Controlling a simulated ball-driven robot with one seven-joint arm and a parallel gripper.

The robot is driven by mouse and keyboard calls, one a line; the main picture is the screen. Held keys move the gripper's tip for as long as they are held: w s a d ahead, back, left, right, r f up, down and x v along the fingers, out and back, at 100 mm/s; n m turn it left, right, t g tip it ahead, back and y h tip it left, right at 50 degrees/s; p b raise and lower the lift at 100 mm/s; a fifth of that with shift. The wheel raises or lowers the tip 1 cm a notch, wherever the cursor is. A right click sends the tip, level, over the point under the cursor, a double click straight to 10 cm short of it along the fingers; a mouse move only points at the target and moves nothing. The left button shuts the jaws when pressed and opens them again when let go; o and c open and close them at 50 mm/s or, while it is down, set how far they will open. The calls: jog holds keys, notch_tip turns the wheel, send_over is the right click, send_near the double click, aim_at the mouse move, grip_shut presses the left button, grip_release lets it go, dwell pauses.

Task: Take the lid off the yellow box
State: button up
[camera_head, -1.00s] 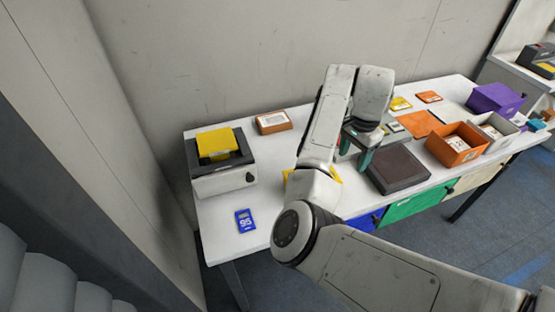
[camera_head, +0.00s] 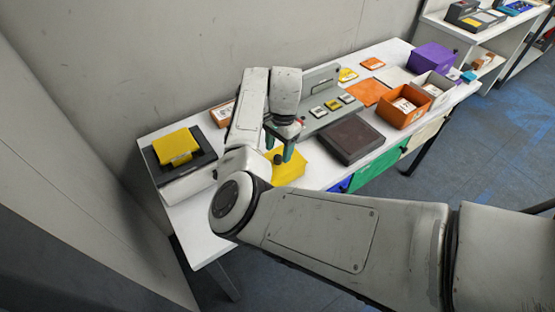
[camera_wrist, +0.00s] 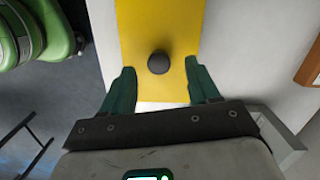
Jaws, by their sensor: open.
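The yellow box's lid (camera_head: 289,168) lies on the white table, partly hidden by my arm in the head view. The wrist view shows the yellow lid (camera_wrist: 158,25) from above with a round black knob (camera_wrist: 158,62) on it. My gripper (camera_head: 279,149) is open and empty above the lid. In the wrist view my gripper's green fingers (camera_wrist: 160,68) point towards the lid, one on each side of the knob, and the knob lies near the line between the fingertips. I cannot tell how high the fingers are above it. The box's sides are mostly hidden.
A dark-topped device (camera_head: 207,149) with a yellow block (camera_head: 177,147) stands at the left. A brown tray (camera_head: 350,138), a grey button panel (camera_head: 325,106), an orange box (camera_head: 403,106) and a purple box (camera_head: 433,57) are to the right. A wall runs behind the table.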

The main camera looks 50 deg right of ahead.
aim_at(278, 160)
jog(key=shift+a+f, duration=0.15)
jog(key=shift+f, duration=1.15)
jog(key=shift+c, duration=0.3)
grip_shut()
